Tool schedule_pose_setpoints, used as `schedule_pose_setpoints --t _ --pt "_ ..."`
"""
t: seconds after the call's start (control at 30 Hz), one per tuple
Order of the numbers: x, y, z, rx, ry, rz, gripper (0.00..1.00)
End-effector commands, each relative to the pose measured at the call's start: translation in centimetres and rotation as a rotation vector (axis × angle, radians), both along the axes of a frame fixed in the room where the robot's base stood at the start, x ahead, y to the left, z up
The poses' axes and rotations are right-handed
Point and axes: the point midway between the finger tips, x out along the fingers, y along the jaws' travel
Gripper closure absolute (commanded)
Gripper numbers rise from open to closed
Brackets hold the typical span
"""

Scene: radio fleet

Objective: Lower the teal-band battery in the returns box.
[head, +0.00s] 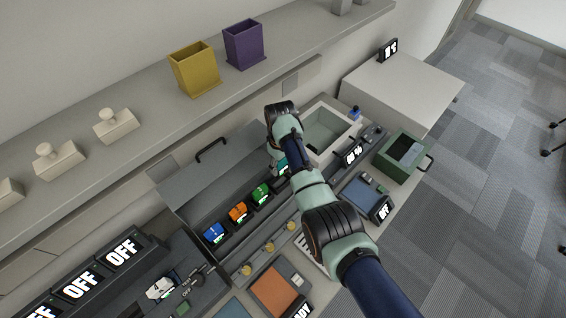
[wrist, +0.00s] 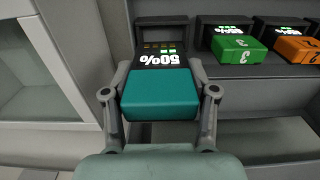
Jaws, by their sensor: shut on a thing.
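The teal battery (wrist: 158,97) fills the middle of the wrist view, below a lit 50% display (wrist: 160,58). My gripper (wrist: 159,94) has one finger on each side of it and is shut on it. The battery is at the charger row; I cannot tell whether it is seated or slightly raised. In the head view only a bit of teal (head: 282,167) shows beside my arm. A white open box (head: 347,123) with a pale green inside stands just right of the charger row. A dark green box (head: 405,157) stands farther right. No readable label marks either as the returns box.
The green battery (wrist: 237,47) and orange battery (wrist: 294,46) sit in bays beside the teal one. A blue battery (head: 214,233) is farther left in the row. A grey lid (head: 222,163) with a black handle stands behind the row. A small blue-topped item (head: 355,112) is by the white box.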

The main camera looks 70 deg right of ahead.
Motion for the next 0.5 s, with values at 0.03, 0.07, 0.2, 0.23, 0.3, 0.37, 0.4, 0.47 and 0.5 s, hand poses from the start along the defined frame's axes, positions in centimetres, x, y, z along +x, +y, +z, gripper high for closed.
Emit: schedule_pose_setpoints --t 0.03,0.07,0.2,0.23,0.3,0.37,0.4,0.47,0.5 --pt "0.0 0.0 0.0 -0.001 -0.001 -0.005 0.82" --pt "0.0 0.0 0.0 -0.001 -0.001 -0.006 0.82" --pt "0.0 0.0 -0.1 -0.001 -0.001 -0.005 0.82" --pt "0.0 0.0 -0.2 -0.001 -0.001 -0.005 0.82" --pt "0.0 0.0 -0.5 -0.001 -0.001 -0.004 0.82" --pt "0.0 0.0 -0.9 -0.001 -0.001 -0.004 0.82" --pt "0.0 0.0 -1.2 -0.001 -0.001 -0.004 0.82" --pt "0.0 0.0 -1.6 -0.001 -0.001 -0.003 0.82" --pt "0.0 0.0 -2.0 -0.001 -0.001 -0.003 0.82"
